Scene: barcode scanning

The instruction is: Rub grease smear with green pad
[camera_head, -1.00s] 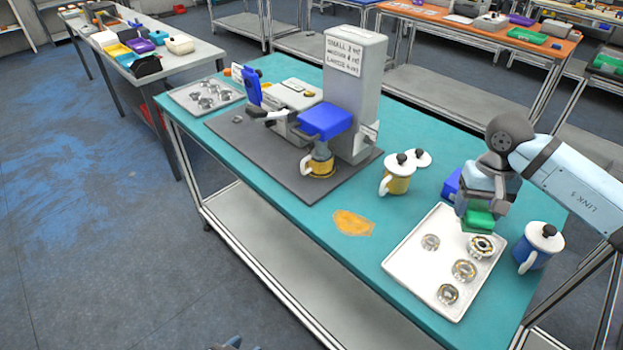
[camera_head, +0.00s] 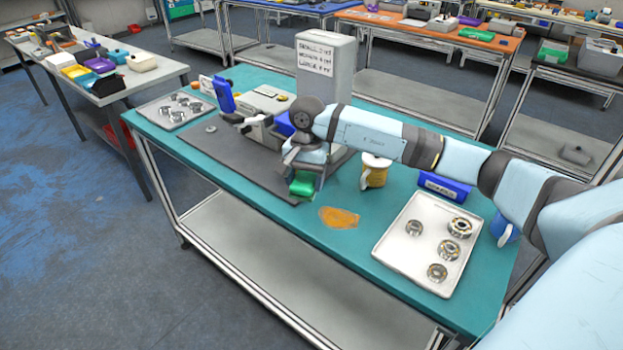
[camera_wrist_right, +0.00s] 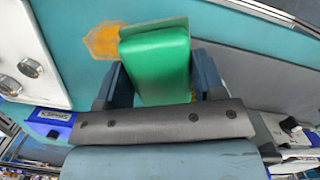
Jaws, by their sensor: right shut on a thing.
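The grease smear is an orange-brown patch (camera_head: 339,217) on the teal table, left of the white tray. It also shows in the right wrist view (camera_wrist_right: 104,41), beside the pad's far left edge. My right gripper (camera_head: 303,180) is shut on the green pad (camera_head: 301,188) and holds it near the front edge of the grey mat, to the left of the smear. In the right wrist view the pad (camera_wrist_right: 155,65) sits between the two fingers. I cannot tell whether the pad touches the surface. My left gripper is not in view.
A white tray (camera_head: 392,247) with several metal rings lies to the right. A yellow mug (camera_head: 375,173) and a blue box (camera_head: 445,186) stand behind the smear. My right arm crosses over the table's right half.

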